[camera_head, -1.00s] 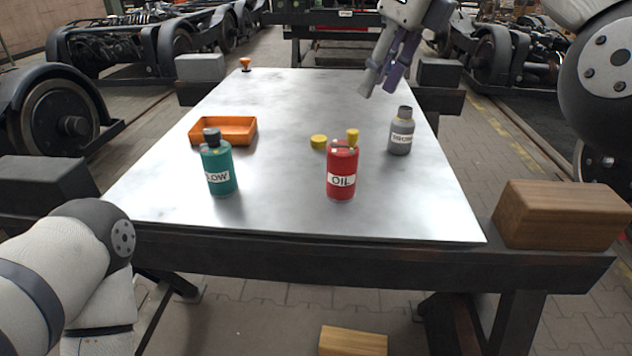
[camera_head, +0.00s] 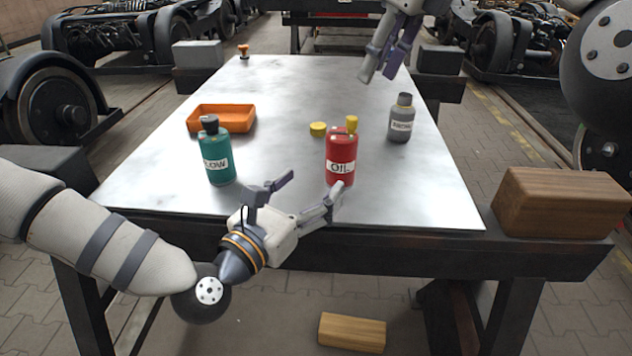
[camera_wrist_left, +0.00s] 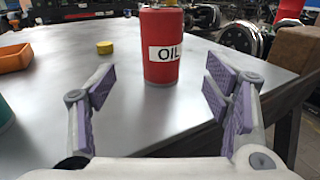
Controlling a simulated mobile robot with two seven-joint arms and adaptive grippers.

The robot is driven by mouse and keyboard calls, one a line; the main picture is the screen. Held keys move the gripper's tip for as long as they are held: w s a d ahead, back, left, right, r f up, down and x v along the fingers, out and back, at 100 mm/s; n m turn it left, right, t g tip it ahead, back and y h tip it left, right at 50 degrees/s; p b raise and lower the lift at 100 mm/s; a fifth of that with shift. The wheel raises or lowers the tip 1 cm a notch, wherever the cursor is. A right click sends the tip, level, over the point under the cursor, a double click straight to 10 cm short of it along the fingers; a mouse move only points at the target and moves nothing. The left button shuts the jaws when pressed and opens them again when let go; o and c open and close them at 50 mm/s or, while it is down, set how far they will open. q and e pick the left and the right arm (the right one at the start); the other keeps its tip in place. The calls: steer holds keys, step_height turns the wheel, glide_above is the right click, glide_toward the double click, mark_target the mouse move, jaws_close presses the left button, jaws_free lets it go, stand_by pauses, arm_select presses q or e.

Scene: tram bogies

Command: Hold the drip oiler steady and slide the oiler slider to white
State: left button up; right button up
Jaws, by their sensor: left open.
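A red can labelled OIL (camera_head: 341,168) stands upright on the metal table, with a yellow knob (camera_head: 351,124) on top. It also shows in the left wrist view (camera_wrist_left: 162,68), its top cut off. A teal bottle labelled LOW or FLOW (camera_head: 217,150) with a dark cap stands left of it. I cannot tell which is the drip oiler, nor make out a slider or white mark. My left gripper (camera_head: 312,188) is open and empty at the table's front edge, facing the red can without touching it. My right gripper (camera_head: 380,75) hangs over the far right, seemingly open and empty.
A grey labelled bottle (camera_head: 402,120) stands right of the red can, and a yellow lid (camera_head: 318,129) lies behind it. An orange tray (camera_head: 240,123) is at the left. A wooden block (camera_head: 555,204) sits right of the table. The table's middle is largely clear.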

mark_target(341, 157)
arm_select(q)
steer(key=x, duration=1.1)
